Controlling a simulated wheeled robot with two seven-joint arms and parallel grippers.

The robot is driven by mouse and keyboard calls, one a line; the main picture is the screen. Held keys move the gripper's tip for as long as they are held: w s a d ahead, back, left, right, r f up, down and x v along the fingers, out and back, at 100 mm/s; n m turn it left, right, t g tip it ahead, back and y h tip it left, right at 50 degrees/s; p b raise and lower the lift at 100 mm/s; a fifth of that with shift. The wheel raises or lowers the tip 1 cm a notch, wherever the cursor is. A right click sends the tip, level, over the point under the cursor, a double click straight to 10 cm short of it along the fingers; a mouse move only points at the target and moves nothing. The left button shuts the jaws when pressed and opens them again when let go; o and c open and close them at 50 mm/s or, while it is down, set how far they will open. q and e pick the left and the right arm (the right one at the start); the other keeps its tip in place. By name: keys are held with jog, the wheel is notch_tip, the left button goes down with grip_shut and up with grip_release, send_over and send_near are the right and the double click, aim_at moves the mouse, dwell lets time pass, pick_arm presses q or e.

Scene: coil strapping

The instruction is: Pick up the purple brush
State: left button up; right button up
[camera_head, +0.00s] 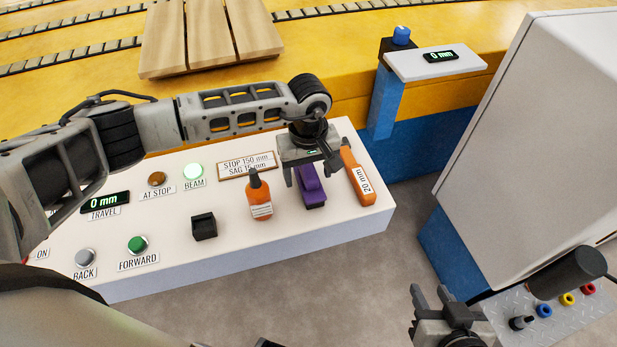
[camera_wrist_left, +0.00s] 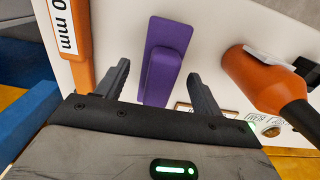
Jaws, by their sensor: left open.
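The purple brush (camera_head: 311,186) lies on the white control panel top, between an orange bottle and an orange 20 mm tool. My left gripper (camera_head: 309,176) is over the brush, with its fingers spread to either side of it. In the left wrist view the purple brush (camera_wrist_left: 163,62) shows between the two open fingers of my left gripper (camera_wrist_left: 160,82), with white gaps on both sides. Its near end is partly hidden by the gripper body. My right gripper (camera_head: 432,297) is at the lower right, fingers apart, with nothing between them.
A black block (camera_head: 204,226) and green button (camera_head: 137,245) are further left. A large grey cabinet (camera_head: 530,130) stands at right.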

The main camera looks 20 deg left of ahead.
pick_arm(q)
jog(key=shift+c, duration=0.4)
jog(key=c, duration=1)
jog(key=shift+c, duration=0.2)
jog(key=shift+r, duration=0.1)
jog(key=shift+r, duration=0.6)
jog(key=s+d+r+b, duration=0.2)
jog(key=s+r, duration=0.9)
jog(key=s, duration=0.3)
jog(key=shift+d+r, duration=0.25)
jog(key=shift+r, duration=0.1)
jog(key=shift+w, duration=0.1)
